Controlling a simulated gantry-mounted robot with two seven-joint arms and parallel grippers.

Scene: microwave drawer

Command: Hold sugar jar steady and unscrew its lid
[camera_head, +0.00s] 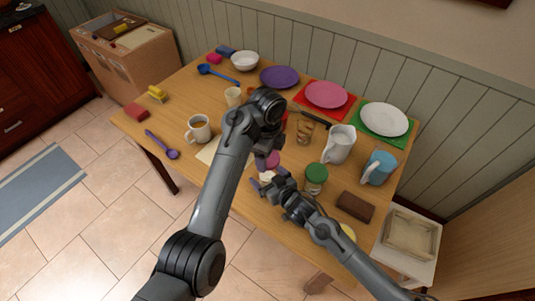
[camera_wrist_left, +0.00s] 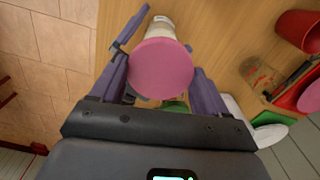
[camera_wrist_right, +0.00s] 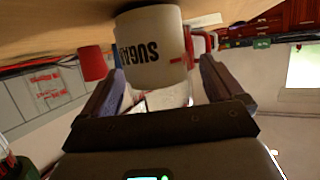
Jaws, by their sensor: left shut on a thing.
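The sugar jar is a white jar with dark "SUGAR" lettering, seen close in the right wrist view (camera_wrist_right: 152,48). In the head view it is mostly hidden between my grippers, with its pink lid (camera_head: 271,160) on top. The round pink lid fills the space between the fingers of my left gripper (camera_wrist_left: 160,75), which is shut on it from above. The jar's white body (camera_wrist_left: 158,27) shows past the lid. My right gripper (camera_wrist_right: 165,85) reaches in from the side, fingers spread on either side of the jar body, with a visible gap at one side.
A green-lidded jar (camera_head: 315,175) stands close to the right of my right gripper. A glass (camera_head: 303,132), a white pitcher (camera_head: 339,145), a blue pitcher (camera_head: 379,167) and a brown block (camera_head: 355,206) are nearby. A mug (camera_head: 198,128) stands left of my left arm.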

